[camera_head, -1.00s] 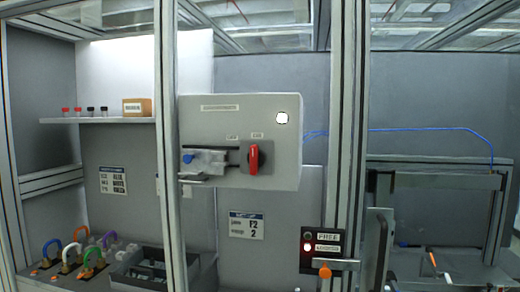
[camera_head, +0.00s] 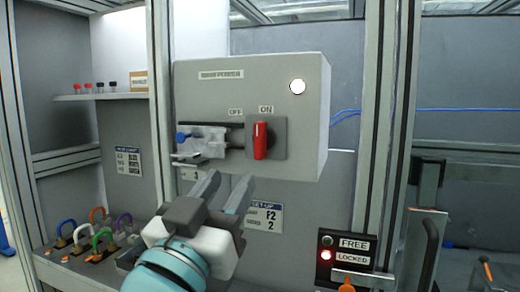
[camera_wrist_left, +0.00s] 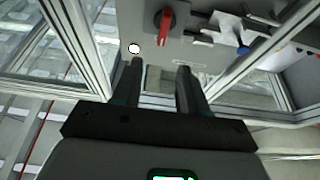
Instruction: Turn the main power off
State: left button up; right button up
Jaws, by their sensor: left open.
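The grey main power box (camera_head: 215,95) hangs at the centre, with a lit white lamp (camera_head: 297,87) at its upper right. Its red rotary handle (camera_head: 260,141) stands upright beneath the ON label, with OFF to the left. A clear slide with a blue knob (camera_head: 181,138) sits left of the handle. My left gripper (camera_head: 223,186) is open and empty, below and in front of the box, apart from the handle. In the left wrist view the handle (camera_wrist_left: 164,20) lies beyond the open fingers (camera_wrist_left: 158,66). My right gripper is not in view.
A vertical frame post (camera_head: 160,90) stands left of the box and another (camera_head: 378,130) right of it. A FREE/LOCKED panel (camera_head: 345,248) with its red light lit is at lower right. Coloured padlocks (camera_head: 98,238) stand at lower left. A shelf (camera_head: 110,96) holds small items.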

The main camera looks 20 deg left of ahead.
aim_at(257, 130)
pick_arm(q)
jog(key=p+x, duration=0.1)
jog(key=x, duration=0.4)
jog(key=p+x, duration=0.1)
jog(key=x, duration=0.9)
jog(key=shift+s+a+r+p, duration=0.1)
jog(key=shift+a+r+p, duration=0.1)
jog(key=shift+r+p, duration=0.25)
jog(key=shift+r, duration=0.2)
jog(key=shift+w, duration=0.2)
jog(key=shift+w, duration=0.1)
jog(key=shift+f, duration=0.1)
jog(key=shift+c, duration=0.9)
grip_shut()
